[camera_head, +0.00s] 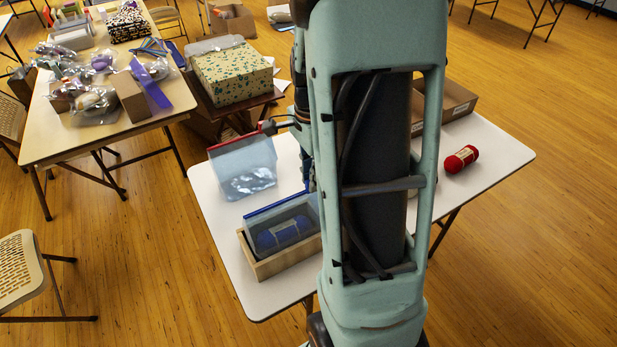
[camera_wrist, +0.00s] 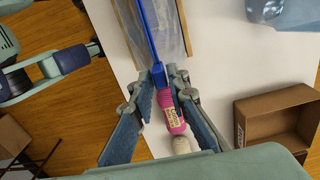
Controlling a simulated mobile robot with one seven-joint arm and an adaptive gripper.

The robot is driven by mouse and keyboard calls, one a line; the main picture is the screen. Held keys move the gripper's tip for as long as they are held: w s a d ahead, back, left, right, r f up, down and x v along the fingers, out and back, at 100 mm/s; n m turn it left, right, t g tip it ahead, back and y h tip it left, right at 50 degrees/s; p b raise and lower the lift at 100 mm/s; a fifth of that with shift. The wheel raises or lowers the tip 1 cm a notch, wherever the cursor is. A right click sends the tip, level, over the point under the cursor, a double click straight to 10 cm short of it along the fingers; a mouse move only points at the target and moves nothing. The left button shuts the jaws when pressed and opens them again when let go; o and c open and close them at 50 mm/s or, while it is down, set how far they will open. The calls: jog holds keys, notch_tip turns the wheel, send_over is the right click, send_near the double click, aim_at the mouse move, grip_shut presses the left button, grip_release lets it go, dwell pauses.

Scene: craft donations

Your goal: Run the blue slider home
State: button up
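A blue yarn skein (camera_head: 282,236) shows through the bag. In the wrist view the blue slider strip (camera_wrist: 146,34) runs from the top edge down to my gripper (camera_wrist: 161,78). My fingertips are close together with the strip's near end between them; they look shut on it. The clear bag (camera_wrist: 165,30) hangs beside the strip.
A bag with a red top strip (camera_head: 243,166) lies behind the tray. A red skein (camera_head: 461,158) and an open cardboard box (camera_head: 458,98) are at the right. The wrist view shows a pink skein (camera_wrist: 172,112), a cream skein (camera_wrist: 182,145) and a box (camera_wrist: 275,150).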

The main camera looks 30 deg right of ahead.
jog(key=shift+o, duration=1.1)
notch_tip(320, 180, up, 12)
